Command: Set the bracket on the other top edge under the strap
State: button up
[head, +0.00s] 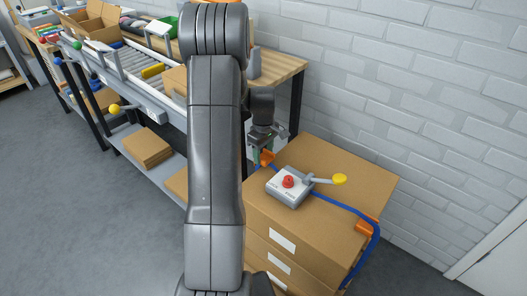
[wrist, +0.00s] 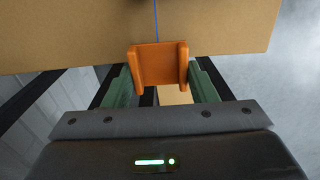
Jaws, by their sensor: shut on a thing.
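An orange bracket (head: 267,157) is at the left top edge of the upper cardboard box (head: 350,170). My gripper (head: 262,148) is shut on this bracket, with a green finger on each side. In the wrist view the bracket (wrist: 158,66) sits between the fingers (wrist: 158,82), at the box edge. The blue strap (head: 335,204) crosses the box top and hangs down the right side. A thin stretch of strap (wrist: 156,20) leads to the held bracket; whether it lies over it is unclear. A second orange bracket (head: 368,225) is on the right top edge, under the strap.
A light grey tensioner (head: 289,188) with a red knob and a yellow-tipped lever (head: 339,179) sits on the box top. More boxes (head: 268,252) are stacked below. A workbench (head: 285,66) stands behind left, and a white brick wall (head: 420,90) behind right.

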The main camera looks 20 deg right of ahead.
aim_at(264, 159)
jog(key=shift+s+d+f+b, duration=0.15)
jog(key=shift+f+b, duration=0.9)
jog(key=shift+f, duration=0.85)
jog(key=o, duration=1.5)
jog(key=shift+c, duration=0.2)
jog(key=shift+r, duration=0.1)
jog(key=shift+r+p, duration=0.85)
jog(key=shift+r, duration=0.2)
jog(key=shift+r+p, duration=2.15)
jog(key=shift+r, duration=0.9)
